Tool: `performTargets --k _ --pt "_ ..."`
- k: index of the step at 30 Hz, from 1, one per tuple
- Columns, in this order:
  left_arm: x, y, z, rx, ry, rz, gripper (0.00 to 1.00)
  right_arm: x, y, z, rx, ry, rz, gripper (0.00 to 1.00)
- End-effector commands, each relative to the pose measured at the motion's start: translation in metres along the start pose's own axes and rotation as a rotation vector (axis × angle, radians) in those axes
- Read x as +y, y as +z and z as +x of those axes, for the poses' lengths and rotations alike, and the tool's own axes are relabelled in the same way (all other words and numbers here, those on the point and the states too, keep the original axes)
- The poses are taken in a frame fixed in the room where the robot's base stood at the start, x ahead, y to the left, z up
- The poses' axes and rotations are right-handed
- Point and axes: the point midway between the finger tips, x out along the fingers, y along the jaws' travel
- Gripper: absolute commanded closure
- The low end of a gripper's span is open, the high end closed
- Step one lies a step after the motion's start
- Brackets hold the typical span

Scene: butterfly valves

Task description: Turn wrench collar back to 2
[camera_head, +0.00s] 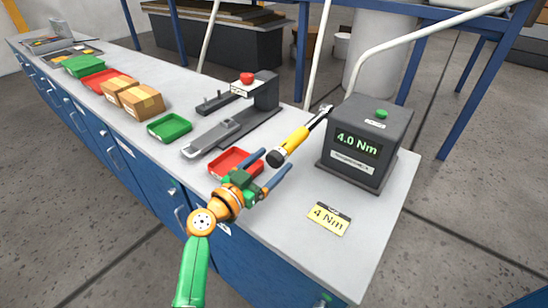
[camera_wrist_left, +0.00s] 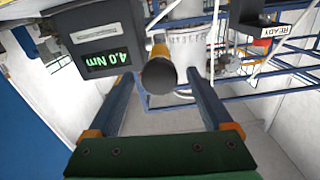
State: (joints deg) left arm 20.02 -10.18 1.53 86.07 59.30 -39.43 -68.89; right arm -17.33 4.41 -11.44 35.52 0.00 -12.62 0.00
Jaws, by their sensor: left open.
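A torque wrench (camera_head: 298,138) with a yellow handle, a black end collar (camera_head: 275,157) and a metal shaft points toward the tester. In the left wrist view the round black collar (camera_wrist_left: 158,76) faces me, between the fingertips in the picture. The dark grey tester (camera_head: 365,150) reads "4.0 Nm" in green, and a yellow card (camera_head: 329,218) in front of it says "4 Nm". My left gripper (camera_head: 275,160) is open, its two blue fingers pointing at the collar end. I cannot tell whether they reach around it or touch it. My right gripper is out of view.
A red tray (camera_head: 235,163) sits just left of my gripper. A grey fixture with a red knob (camera_head: 246,78) stands behind it. A green tray (camera_head: 169,128) and cardboard boxes (camera_head: 143,102) lie further left. The front right of the bench (camera_head: 345,262) is clear around the card.

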Motion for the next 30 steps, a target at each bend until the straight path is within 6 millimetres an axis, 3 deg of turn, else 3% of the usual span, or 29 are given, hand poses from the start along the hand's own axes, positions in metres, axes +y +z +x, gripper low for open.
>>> performTargets --k 11,18,21,30 --pt "0.0005 0.0003 0.0107 -0.001 0.0 0.0 0.16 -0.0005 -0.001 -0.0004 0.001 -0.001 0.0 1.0" --pt "0.0004 0.0004 0.0105 -0.001 0.0 0.0 0.78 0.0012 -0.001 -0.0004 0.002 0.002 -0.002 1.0" --pt "0.0004 0.0004 0.0104 -0.001 0.0 0.0 1.0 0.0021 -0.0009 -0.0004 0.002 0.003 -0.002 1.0" --pt "0.0006 0.0012 0.0104 -0.001 0.003 -0.049 1.0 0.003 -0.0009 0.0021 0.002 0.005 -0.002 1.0"
